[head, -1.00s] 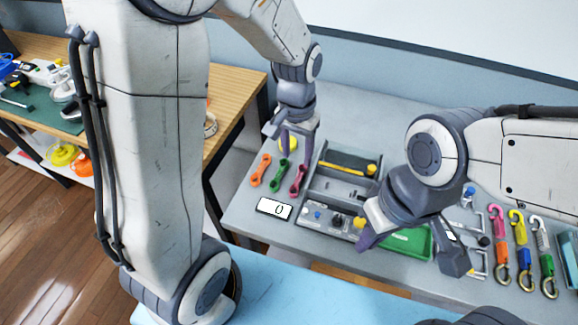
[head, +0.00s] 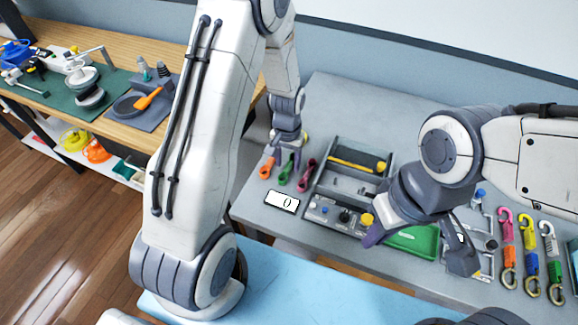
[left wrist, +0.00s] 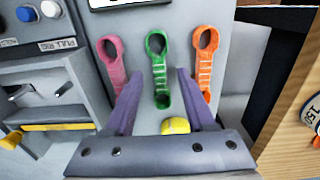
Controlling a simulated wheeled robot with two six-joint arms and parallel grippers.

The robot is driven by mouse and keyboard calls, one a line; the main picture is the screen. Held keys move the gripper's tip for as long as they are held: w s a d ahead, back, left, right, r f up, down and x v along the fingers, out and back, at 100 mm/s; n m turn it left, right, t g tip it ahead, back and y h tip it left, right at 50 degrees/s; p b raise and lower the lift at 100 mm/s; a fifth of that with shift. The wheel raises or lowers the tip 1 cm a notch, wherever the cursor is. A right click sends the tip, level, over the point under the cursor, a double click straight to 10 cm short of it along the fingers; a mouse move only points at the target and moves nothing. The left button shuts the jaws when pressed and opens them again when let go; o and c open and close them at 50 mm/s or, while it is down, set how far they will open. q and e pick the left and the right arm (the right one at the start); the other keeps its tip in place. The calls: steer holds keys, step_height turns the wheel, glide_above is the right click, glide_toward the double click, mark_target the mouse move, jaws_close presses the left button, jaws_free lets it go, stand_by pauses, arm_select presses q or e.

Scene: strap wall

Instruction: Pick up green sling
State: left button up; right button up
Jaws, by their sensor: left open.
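The green sling (head: 286,171) lies on the grey bench between an orange sling (head: 267,166) and a pink sling (head: 307,175). In the left wrist view the green sling (left wrist: 157,68) has a loop at its upper end and lies between the fingers of my left gripper (left wrist: 156,82). These fingers are open, one on each side, and hold nothing. In the head view my left gripper (head: 286,150) points down at the slings and hides part of them. My right gripper (head: 417,248) has its fingers spread, beside the green tray, and looks empty.
A white counter reading 0 (head: 282,201) lies in front of the slings. A panel with knobs (head: 335,213) and a green tray (head: 412,243) are right of them. A yellow ball (left wrist: 175,126) is near the fingers. Several coloured straps (head: 530,240) lie at far right.

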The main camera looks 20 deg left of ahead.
arm_select(q)
steer(key=shift+f, duration=0.7)
steer(key=c, duration=0.9)
jaws_close()
steer(key=shift+r, duration=0.15)
